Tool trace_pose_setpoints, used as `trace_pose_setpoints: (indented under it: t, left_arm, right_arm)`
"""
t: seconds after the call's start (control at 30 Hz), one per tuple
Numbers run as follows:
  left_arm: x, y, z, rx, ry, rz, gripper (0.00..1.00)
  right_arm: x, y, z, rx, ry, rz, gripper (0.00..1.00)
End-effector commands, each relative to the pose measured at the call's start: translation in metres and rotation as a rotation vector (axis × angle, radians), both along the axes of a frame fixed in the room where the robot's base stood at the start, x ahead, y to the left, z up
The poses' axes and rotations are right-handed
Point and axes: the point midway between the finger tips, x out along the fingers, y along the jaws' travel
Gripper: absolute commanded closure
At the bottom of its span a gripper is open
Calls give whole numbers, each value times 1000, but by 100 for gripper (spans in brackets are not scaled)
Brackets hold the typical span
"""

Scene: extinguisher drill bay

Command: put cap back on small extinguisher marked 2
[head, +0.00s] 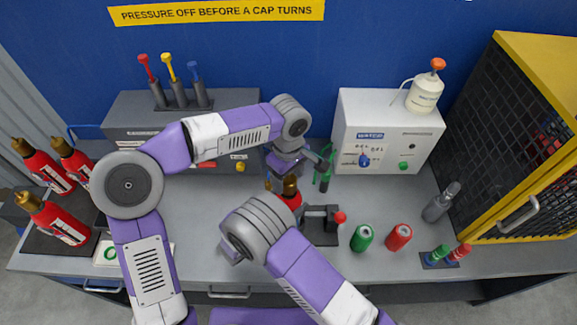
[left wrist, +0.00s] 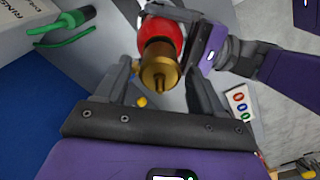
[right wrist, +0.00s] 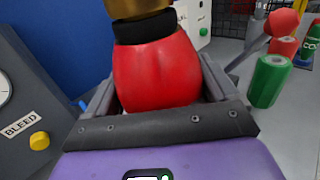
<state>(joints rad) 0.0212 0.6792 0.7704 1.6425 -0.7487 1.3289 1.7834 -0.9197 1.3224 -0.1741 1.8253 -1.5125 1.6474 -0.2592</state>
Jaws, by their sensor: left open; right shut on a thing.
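A small red extinguisher (right wrist: 157,75) with a black collar is between the fingers of my right gripper (right wrist: 155,92), which is shut on its body. A brass cap (left wrist: 158,68) sits at its top; the right wrist view shows the brass directly above the collar, but I cannot tell how tightly it is seated. My left gripper (left wrist: 155,80) is open, its fingers on either side of the brass cap with gaps visible. In the head view the extinguisher (head: 288,199) is partly hidden by my arms. No number is readable on it.
Several red extinguishers with brass tops, one of them here (head: 60,222), stand at the left. A dark stand with a red-knobbed lever (head: 322,226) is just right of the held extinguisher. Green (head: 362,238) and red (head: 399,236) cylinders are further right. A yellow-framed cage (head: 520,140) bounds the right.

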Motion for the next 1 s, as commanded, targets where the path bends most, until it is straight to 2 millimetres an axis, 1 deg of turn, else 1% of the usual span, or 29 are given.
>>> trace_pose_setpoints:
  t: [0.03,0.1,0.2,0.33,0.57,0.67,0.93,1.0]
  left_arm:
    - [0,0,-8,-1,2,-1,32]
    - [0,0,-16,1,2,0,32]
    - [0,0,-24,-1,1,-1,32]
    - [0,0,-28,-1,-1,0,32]
    - [0,0,-28,-1,-1,0,32]
    - [0,0,-28,-1,-1,0,46]
    - [0,0,-28,-1,-1,0,87]
    - [0,0,-28,-1,-1,-4,88]
  right_arm:
    - [0,0,0,1,1,0,99]
    - [0,0,-1,1,1,1,99]
    - [0,0,0,1,1,1,99]
    - [0,0,-1,1,1,1,99]
    - [0,0,-1,1,1,1,99]
    - [0,0,-1,1,1,1,99]
    - [0,0,0,1,1,1,99]
    - [0,0,0,1,1,1,99]
